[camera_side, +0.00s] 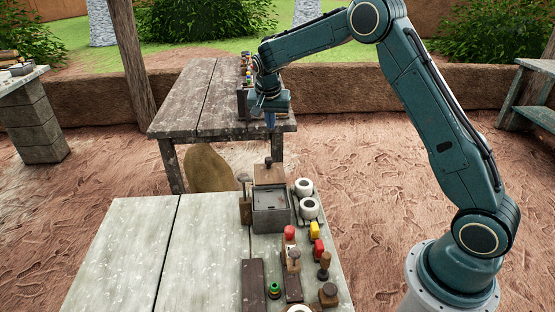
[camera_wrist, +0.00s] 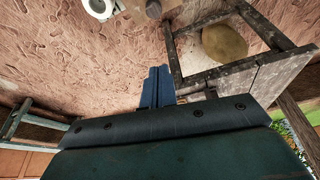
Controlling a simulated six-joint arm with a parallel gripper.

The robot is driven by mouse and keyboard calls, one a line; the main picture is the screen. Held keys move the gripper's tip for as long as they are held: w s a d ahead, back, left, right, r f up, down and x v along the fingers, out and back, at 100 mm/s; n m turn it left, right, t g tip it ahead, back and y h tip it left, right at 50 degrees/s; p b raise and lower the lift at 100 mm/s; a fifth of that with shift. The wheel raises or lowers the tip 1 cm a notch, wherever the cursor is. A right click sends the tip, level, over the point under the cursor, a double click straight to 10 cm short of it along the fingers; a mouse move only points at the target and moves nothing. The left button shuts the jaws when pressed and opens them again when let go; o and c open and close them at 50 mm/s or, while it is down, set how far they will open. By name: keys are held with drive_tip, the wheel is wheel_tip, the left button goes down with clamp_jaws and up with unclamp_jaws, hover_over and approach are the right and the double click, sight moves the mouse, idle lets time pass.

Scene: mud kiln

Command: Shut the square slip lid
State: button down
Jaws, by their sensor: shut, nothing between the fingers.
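The square slip box (camera_side: 271,221) is a dark grey box with an open top, at the far end of the pale front table. Its brown wooden lid (camera_side: 268,175) stands raised at the box's back edge, with a dark knob near its top. My gripper (camera_side: 270,121) is shut and empty, pointing down in the air, above and beyond the lid and apart from it. In the wrist view the blue fingers (camera_wrist: 157,86) are together with nothing between them. A brown piece is cut off at the top edge there; I cannot tell whether it is the lid.
White rolls (camera_side: 309,208) stand right of the box, and a wooden-handled tool (camera_side: 244,198) stands left of it. Red and yellow-topped pieces and stamps crowd the front table (camera_side: 137,245) at right; its left is bare. A dark table (camera_side: 185,106) stands behind, near a tan rounded object (camera_side: 208,168).

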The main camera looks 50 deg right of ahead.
drive_tip(key=shift+w+d+f, duration=0.2)
drive_tip(key=shift+w+f, duration=0.1)
drive_tip(key=shift+f, duration=0.25)
drive_tip(key=shift+f, duration=0.1)
hover_over(269, 169)
drive_tip(key=w+d, duration=0.2)
drive_tip(key=shift+s+d+f, duration=0.1)
drive_tip(key=shift+s+f, duration=0.05)
drive_tip(key=shift+f, duration=2.15)
drive_tip(key=shift+s+d+f, duration=0.1)
drive_tip(key=shift+f, duration=2.2)
drive_tip(key=shift+a, duration=0.1)
